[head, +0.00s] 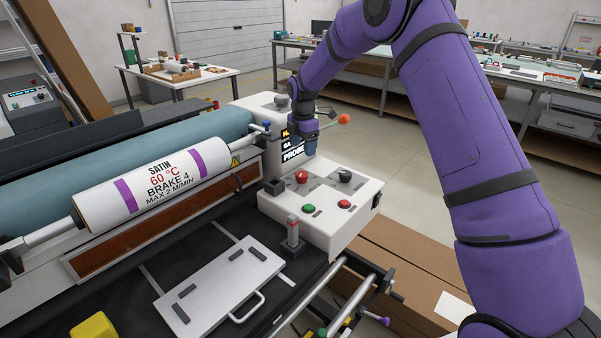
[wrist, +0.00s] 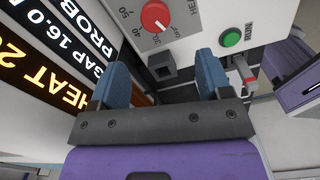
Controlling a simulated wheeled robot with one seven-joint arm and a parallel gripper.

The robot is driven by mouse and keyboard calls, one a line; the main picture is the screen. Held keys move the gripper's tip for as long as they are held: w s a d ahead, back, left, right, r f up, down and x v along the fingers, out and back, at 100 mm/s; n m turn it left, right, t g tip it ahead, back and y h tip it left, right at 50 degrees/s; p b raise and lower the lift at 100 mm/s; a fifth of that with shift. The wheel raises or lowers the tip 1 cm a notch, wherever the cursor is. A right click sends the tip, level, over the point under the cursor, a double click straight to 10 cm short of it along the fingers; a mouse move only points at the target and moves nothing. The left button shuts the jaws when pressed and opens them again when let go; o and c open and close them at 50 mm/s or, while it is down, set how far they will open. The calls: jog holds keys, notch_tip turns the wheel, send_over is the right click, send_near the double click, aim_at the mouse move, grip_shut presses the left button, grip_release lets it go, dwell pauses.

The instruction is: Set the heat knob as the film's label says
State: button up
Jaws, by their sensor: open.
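The film roll (head: 158,185) at the left in the head view is white with purple bands; its label reads SATIN, 60 °C, BRAKE 4, MAX 2 M/MIN. The red heat knob (head: 301,176) sits on the light control box (head: 318,225). In the wrist view the red knob (wrist: 155,16) is at the top, on a dial with 30, 40 and 50 visible; its white mark seems to point near the low end. My gripper (wrist: 160,78) is open and empty, with the knob beyond its blue fingertips. In the head view my gripper (head: 302,142) is above and behind the knob.
A lit display (wrist: 50,70) shows GAP 16.0 and HEAT starting with 2, the rest cut off. A black knob (head: 345,175), green button (head: 309,208) and red button (head: 344,204) share the box. A square black block (wrist: 163,67) shows between my fingers.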

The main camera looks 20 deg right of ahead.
aim_at(302, 173)
jog(key=shift+w+f, duration=0.4)
jog(key=shift+f, duration=0.35)
notch_tip(302, 173, down, 10)
jog(key=shift+f, duration=0.2)
jog(key=c, duration=0.9)
